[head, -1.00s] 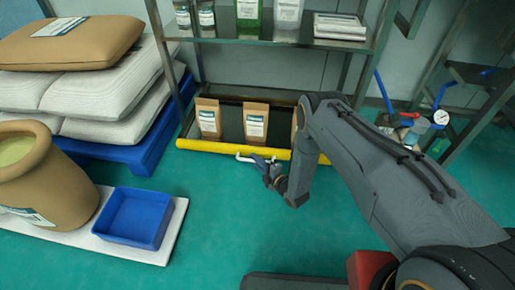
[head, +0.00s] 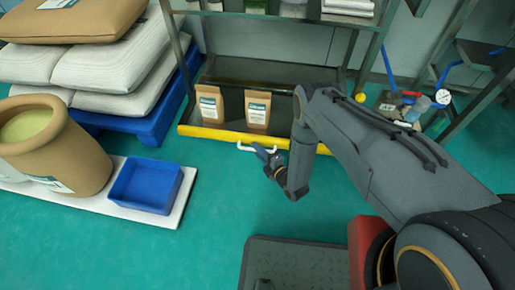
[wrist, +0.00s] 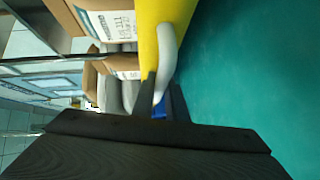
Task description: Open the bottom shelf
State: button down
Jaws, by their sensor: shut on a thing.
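The bottom shelf has a yellow front edge (head: 215,135) with a white handle (head: 246,147), low on the steel rack. Two brown paper bags stand on it, a left one (head: 209,104) and a right one (head: 257,109). My gripper (head: 268,155) is shut on the white handle at its right part, in front of the yellow edge. In the wrist view, the fingers (wrist: 161,88) close around the curved handle (wrist: 167,45), beside the yellow front (wrist: 149,30). My arm hides the shelf's right part in the head view.
A blue pallet with stacked sacks (head: 110,75) stands left of the rack. A brown pot (head: 60,150) and a blue bin (head: 145,186) rest on a white board. Valves and a gauge (head: 443,97) are at right. Green floor lies clear before the shelf.

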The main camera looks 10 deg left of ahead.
jog(key=shift+d, duration=0.1)
jog(key=c, duration=1.8)
grip_release()
jog(key=shift+o, duration=0.2)
jog(key=p+v, duration=0.2)
jog(key=v, duration=0.5)
jog(key=shift+s+d, duration=0.2)
jog(key=shift+s, duration=0.1)
